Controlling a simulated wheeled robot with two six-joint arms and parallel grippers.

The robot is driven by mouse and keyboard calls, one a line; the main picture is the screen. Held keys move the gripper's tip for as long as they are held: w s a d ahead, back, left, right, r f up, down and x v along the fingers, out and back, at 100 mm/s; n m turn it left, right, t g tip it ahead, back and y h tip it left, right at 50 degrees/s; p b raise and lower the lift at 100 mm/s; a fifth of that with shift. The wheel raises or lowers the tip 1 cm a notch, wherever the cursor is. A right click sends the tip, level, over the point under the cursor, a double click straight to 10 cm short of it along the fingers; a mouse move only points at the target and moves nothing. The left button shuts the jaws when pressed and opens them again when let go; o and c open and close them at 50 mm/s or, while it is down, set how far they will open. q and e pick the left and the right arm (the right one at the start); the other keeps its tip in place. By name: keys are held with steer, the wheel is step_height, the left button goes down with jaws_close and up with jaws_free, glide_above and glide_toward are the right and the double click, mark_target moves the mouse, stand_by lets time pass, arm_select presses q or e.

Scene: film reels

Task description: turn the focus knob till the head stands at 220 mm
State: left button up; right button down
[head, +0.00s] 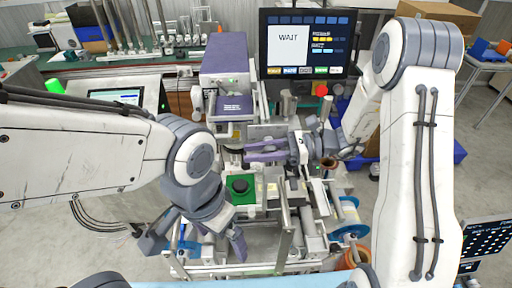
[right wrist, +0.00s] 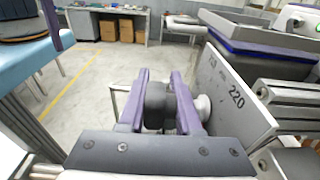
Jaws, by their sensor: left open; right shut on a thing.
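In the right wrist view a dark grey focus knob (right wrist: 156,104) sits between the two purple fingers of my right gripper (right wrist: 160,78), which is shut on it. A pale plate (right wrist: 212,92) stands just right of the knob and bears the number 220; another marking farther along it is hard to read. In the head view my right gripper (head: 250,151) reaches in from the right at the middle of the machine; the knob cannot be made out there. My left gripper (head: 195,246) is open and empty, low at the left, over the machine's front.
A monitor (head: 309,45) at the back reads WAIT. A purple-topped machine head (head: 225,58) stands left of it. A green pad with a black round part (head: 239,186) lies between my grippers. A tilted screen (head: 115,96) stands left.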

steer(key=f+h+p, duration=0.1)
steer(key=h+p, duration=0.2)
steer(key=h, duration=0.2)
steer(key=d+f+h+p, duration=0.1)
steer(key=h+p, duration=0.3)
steer(key=h, duration=0.1)
steer(key=d+f+h+p, duration=0.1)
steer(key=h+p, duration=0.3)
steer(key=h, duration=0.1)
steer(key=shift+s+d, duration=0.2)
steer(key=shift+s, duration=0.1)
steer(key=shift+d+f+h, duration=0.1)
steer(key=shift+d+h, duration=0.1)
steer(key=shift+h, duration=0.5)
steer(key=shift+w+d+f+h+b, duration=0.1)
steer(key=shift+d+h+b, duration=0.2)
steer(key=shift+h+b, duration=0.75)
steer(key=d+h+b, duration=0.1)
steer(key=h+b, duration=0.1)
steer(key=b, duration=0.1)
steer(key=shift+h, duration=0.35)
steer(key=shift+d+r+h+b, duration=0.25)
steer(key=shift+h+b, duration=0.45)
steer(key=shift+b, duration=0.35)
steer(key=shift+r, duration=0.1)
